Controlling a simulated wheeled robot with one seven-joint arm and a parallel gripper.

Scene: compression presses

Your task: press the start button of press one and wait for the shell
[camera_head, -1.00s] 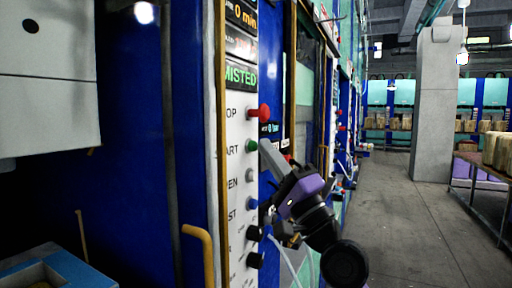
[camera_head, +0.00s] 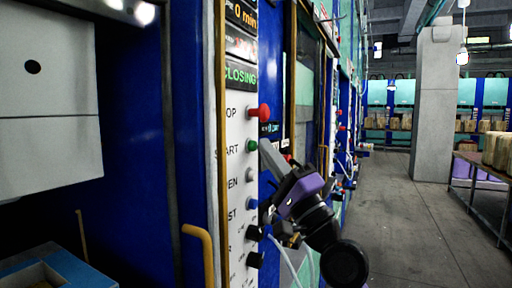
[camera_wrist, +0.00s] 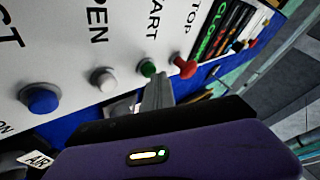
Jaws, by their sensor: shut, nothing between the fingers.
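The panel of press one (camera_head: 236,180) has a column of buttons. The green start button (camera_head: 251,146) sits below the red stop button (camera_head: 263,112). My gripper (camera_head: 264,147) is shut and empty, its fingertips at the green button; in the wrist view the fingers (camera_wrist: 158,82) point at the green button (camera_wrist: 148,68). I cannot tell whether the tip still touches it. The panel display (camera_head: 240,76) reads "CLOSING". The white-grey press block (camera_head: 50,110) hangs at the left above the blue lower mould (camera_head: 55,272). No shell shows in view.
Below start are a white button (camera_head: 250,174), a blue button (camera_head: 252,203) and black knobs (camera_head: 254,232). A yellow handle (camera_head: 200,245) stands out left of the panel. A table with pale stacked items (camera_head: 497,150) is at the right. The aisle floor (camera_head: 400,220) is clear.

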